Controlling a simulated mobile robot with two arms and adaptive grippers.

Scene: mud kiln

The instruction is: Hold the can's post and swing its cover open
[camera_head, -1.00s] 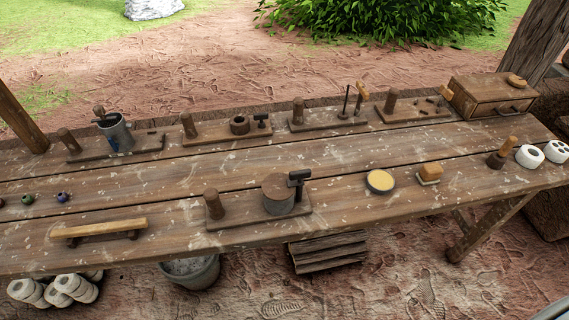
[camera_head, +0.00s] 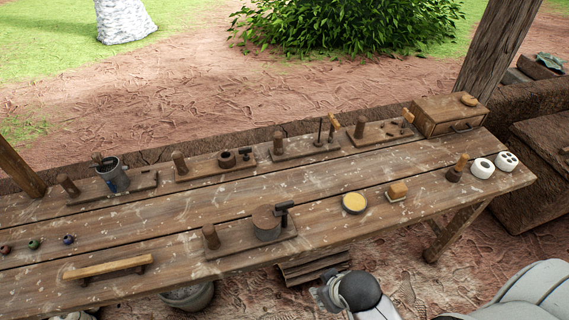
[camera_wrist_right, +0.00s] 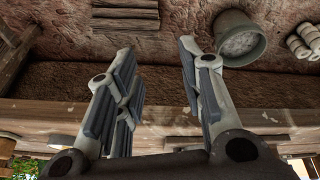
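The can (camera_head: 266,228) is a grey cylinder with a round brown cover (camera_head: 265,215) lying shut on top. It stands on a wooden board (camera_head: 236,244) at the table's front edge. A dark bracket with a handle (camera_head: 284,207) sits at the can's right side. A brown wooden post (camera_head: 211,237) stands upright at the board's left end. My right gripper (camera_head: 324,292) is below and right of the board, off the table's front edge, touching nothing. In the right wrist view its fingers (camera_wrist_right: 157,60) are spread and empty. My left gripper is not in view.
A yellow-topped round tin (camera_head: 354,203) and a block-like brush (camera_head: 397,190) lie right of the board. A wooden bar (camera_head: 108,267) lies to the left. Several boards with posts line the back. The table's front edge (camera_wrist_right: 150,115) crosses the wrist view.

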